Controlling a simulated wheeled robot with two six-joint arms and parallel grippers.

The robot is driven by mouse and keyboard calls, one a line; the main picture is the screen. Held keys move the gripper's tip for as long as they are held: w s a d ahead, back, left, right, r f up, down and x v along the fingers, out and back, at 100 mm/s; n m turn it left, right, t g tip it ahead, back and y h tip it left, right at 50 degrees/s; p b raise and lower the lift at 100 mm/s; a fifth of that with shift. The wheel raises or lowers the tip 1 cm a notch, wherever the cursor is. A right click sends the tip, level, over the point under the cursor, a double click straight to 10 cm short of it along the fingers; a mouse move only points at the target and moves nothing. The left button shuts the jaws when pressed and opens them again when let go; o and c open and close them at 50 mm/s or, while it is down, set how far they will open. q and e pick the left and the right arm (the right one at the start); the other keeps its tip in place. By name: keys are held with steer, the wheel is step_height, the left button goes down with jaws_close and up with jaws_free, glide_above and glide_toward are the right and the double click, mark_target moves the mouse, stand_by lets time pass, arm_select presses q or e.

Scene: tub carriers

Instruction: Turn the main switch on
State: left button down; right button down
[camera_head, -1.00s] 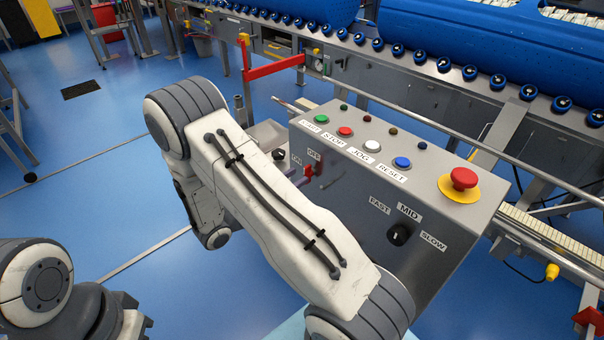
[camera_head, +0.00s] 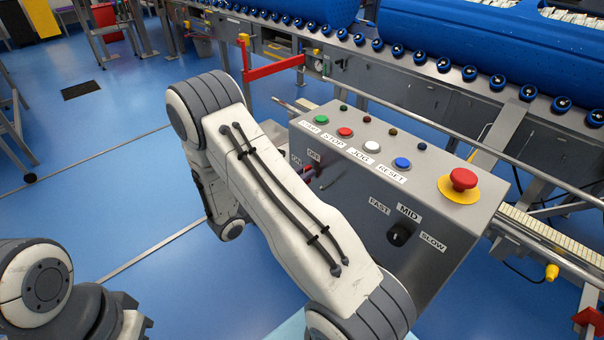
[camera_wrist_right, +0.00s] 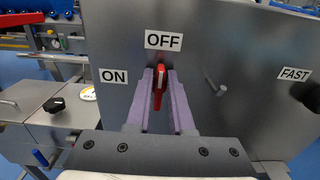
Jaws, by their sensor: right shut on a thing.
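The main switch is a red handle (camera_wrist_right: 159,84) on the grey front of the control box. In the right wrist view it stands close to upright, just below the OFF label (camera_wrist_right: 164,40) and right of the ON label (camera_wrist_right: 114,76). My right gripper (camera_wrist_right: 161,78) has its two purple fingers on either side of the handle and is shut on it. In the head view my right arm hides most of the gripper and switch. My left arm shows at the lower left there, but its gripper is out of view.
The control box (camera_head: 440,214) has several coloured buttons, a red emergency stop (camera_head: 463,180) and a black speed knob (camera_head: 399,233). A bare metal peg (camera_wrist_right: 215,86) sticks out right of the switch. Behind stands a conveyor with blue tubs (camera_head: 465,35). Blue floor lies open at left.

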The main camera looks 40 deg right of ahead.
steer(key=shift+n+p, duration=0.3)
steer(key=n+p, duration=0.3)
steer(key=n, duration=0.2)
steer(key=f+n+p, duration=0.1)
steer(key=n+p, duration=0.2)
steer(key=n, duration=0.3)
steer(key=w+f+n+p, duration=0.1)
steer(key=n+p, duration=0.2)
steer(key=n, duration=0.3)
steer(key=shift+w, duration=0.1)
stand_by(0.3)
steer(key=shift+n, duration=0.3)
stand_by(0.3)
steer(key=c, duration=0.9)
jaws_free()
steer(key=shift+r, duration=0.15)
steer(key=shift+w+a, duration=0.1)
steer(key=a, duration=0.7)
steer(key=s+a+b, duration=0.1)
steer(key=a, duration=0.2)
steer(key=shift+a, duration=0.2)
